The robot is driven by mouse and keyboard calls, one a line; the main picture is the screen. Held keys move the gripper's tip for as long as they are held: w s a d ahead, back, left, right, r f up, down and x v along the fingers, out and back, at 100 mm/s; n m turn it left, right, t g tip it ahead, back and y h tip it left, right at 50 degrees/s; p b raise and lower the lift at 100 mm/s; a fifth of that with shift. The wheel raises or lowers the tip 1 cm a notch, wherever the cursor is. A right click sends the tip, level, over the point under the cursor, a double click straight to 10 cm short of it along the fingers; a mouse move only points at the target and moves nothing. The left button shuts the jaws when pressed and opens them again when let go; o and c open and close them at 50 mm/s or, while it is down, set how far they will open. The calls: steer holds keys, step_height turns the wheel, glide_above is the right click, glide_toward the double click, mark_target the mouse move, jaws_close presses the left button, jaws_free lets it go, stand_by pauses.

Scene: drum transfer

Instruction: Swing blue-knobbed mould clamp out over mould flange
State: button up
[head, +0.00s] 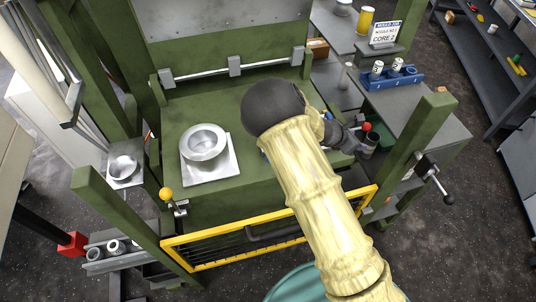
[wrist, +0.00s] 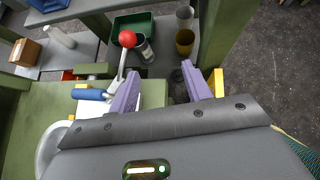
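The blue knob (wrist: 88,94) of the mould clamp lies left of my gripper's left finger in the wrist view. A small blue patch also shows beside my arm in the head view (head: 328,116). My gripper (wrist: 160,88) is open, its two purple fingers apart. I see nothing clearly held between them. A pale round edge (wrist: 46,150), perhaps the mould flange, shows at lower left of the wrist view, mostly hidden by my gripper body. In the head view my arm covers most of the clamp and that side of the green press bed (head: 245,185).
A red-knobbed lever (wrist: 127,39) stands close to my left finger. A round metal mould (head: 205,140) sits on a square plate at the bed's left. A yellow gate (head: 205,252) crosses the front. A green post (head: 412,145) stands at right.

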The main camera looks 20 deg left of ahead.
steer(key=s+a+f+n+t+b, duration=0.1)
steer(key=s+a+f+t+b, duration=0.1)
steer(key=s+a, duration=0.7)
steer(key=s+a+f+t+b, duration=0.2)
steer(key=s+a+t+b, duration=0.2)
steer(key=s+a, duration=0.5)
steer(key=s+a+f+n+t+b, duration=0.1)
steer(key=s+a+f+t+b, duration=0.1)
steer(key=s+a+b, duration=0.4)
steer(key=s+a+t, duration=0.1)
steer(key=s+a, duration=0.2)
steer(key=a, duration=0.4)
steer(key=shift+a+n, duration=0.3)
steer(key=shift+a, duration=0.05)
steer(key=shift+w+f, duration=0.1)
steer(key=x, duration=1.7)
steer(key=shift+w+p, duration=0.25)
steer(key=shift+p, duration=0.1)
steer(key=shift+a, duration=0.1)
steer(key=shift+c, duration=0.2)
jaws_close()
